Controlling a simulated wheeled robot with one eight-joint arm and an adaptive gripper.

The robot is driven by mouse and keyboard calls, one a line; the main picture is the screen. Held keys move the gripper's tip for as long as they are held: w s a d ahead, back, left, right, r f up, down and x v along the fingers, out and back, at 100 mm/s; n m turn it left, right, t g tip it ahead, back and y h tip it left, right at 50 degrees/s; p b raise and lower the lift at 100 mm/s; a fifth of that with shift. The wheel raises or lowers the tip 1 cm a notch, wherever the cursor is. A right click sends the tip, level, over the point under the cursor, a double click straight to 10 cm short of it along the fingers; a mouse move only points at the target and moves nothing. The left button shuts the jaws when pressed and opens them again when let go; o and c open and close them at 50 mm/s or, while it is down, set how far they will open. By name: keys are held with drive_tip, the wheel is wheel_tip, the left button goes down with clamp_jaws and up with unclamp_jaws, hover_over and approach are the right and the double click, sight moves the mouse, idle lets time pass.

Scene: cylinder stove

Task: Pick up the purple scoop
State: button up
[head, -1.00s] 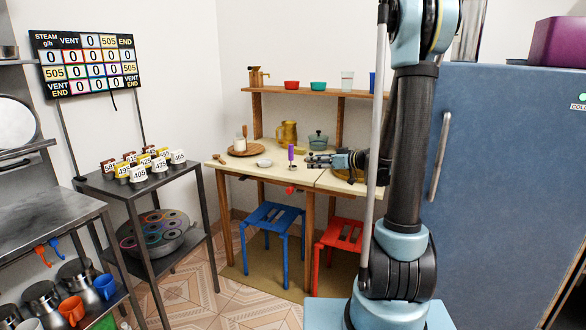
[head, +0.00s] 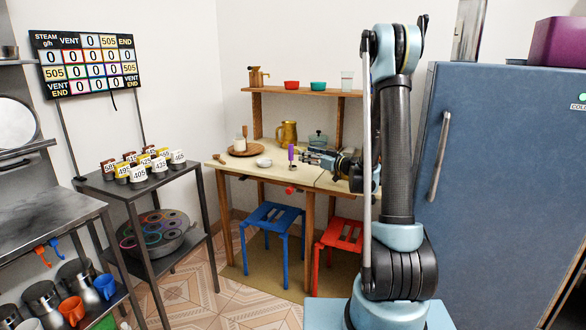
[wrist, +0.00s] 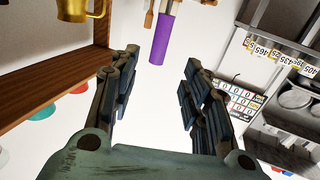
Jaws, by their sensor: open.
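The purple scoop (head: 291,153) stands upright on the wooden table (head: 240,168), its purple handle on top; its lower end is small and hard to make out. In the wrist view the purple handle (wrist: 162,40) shows at the top, ahead of the fingers and between their lines. My gripper (head: 305,156) is just right of the scoop at handle height, pointing left at it. In the wrist view my gripper (wrist: 160,75) is open, its two fingers apart with nothing between them.
A gold pitcher (head: 287,133), a teal pot (head: 318,140), a small white bowl (head: 264,162) and a round wooden board (head: 243,151) are on the table. A shelf (head: 305,92) with cups is above. Blue (head: 272,218) and red stools (head: 341,236) stand below; a blue fridge (head: 500,180) is right.

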sight(291, 159)
drive_tip(key=shift+f+x, duration=0.15)
drive_tip(key=shift+x, duration=2.55)
drive_tip(key=shift+f+x, duration=0.15)
drive_tip(key=shift+x, duration=2.55)
drive_tip(key=shift+w, duration=0.1)
clamp_jaws()
